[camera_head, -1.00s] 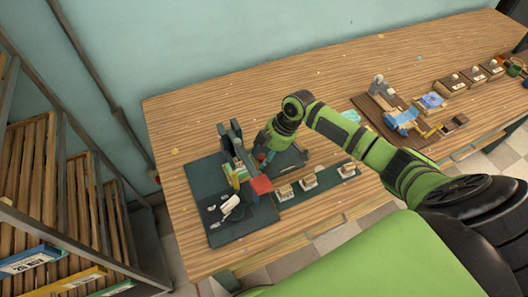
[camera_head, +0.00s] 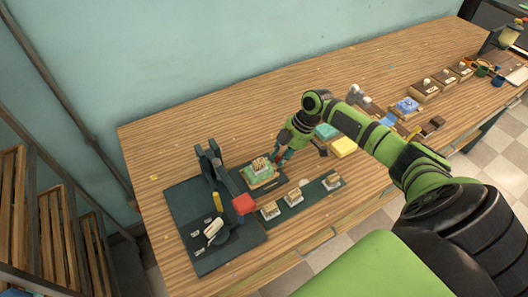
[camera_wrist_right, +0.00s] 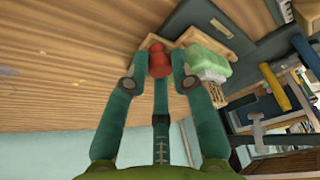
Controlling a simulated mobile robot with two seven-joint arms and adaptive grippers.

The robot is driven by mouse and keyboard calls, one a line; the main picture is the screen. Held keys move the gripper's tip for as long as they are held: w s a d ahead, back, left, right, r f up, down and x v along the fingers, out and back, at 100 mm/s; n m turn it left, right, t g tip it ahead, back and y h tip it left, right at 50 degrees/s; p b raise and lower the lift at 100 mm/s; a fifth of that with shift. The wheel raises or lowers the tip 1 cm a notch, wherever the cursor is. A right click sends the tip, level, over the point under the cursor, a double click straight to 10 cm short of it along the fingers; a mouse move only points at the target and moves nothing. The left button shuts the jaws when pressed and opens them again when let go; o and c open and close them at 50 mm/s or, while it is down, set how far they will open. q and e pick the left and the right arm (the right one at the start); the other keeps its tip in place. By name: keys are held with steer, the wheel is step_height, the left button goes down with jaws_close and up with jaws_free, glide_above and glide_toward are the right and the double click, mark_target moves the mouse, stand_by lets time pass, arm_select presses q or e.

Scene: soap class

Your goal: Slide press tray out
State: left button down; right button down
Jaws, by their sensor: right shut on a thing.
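The dark press (camera_head: 208,168) with a red handle end (camera_head: 243,204) stands on a dark base at the left of the table. To its right lies the dark press tray (camera_head: 272,186), carrying a green block (camera_head: 255,180) with a pale stamped piece (camera_head: 260,164) over it. The green block also shows in the right wrist view (camera_wrist_right: 203,58). My right gripper (camera_head: 279,157) is at the tray's far right side. In the right wrist view it is shut on a red knob (camera_wrist_right: 159,60). How the knob joins the tray is hard to see. My left gripper is out of view.
A dark strip (camera_head: 311,197) with several small stamps lies in front of the tray. Yellow (camera_head: 344,147) and teal (camera_head: 326,131) blocks lie to the right, near my right arm. The table (camera_head: 180,125) is bare behind the press.

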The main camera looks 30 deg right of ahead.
steer(key=shift+w+d+r, duration=0.1)
steer(key=c, duration=1.1)
jaws_free()
steer(key=shift+o, duration=0.2)
steer(key=v, duration=1.2)
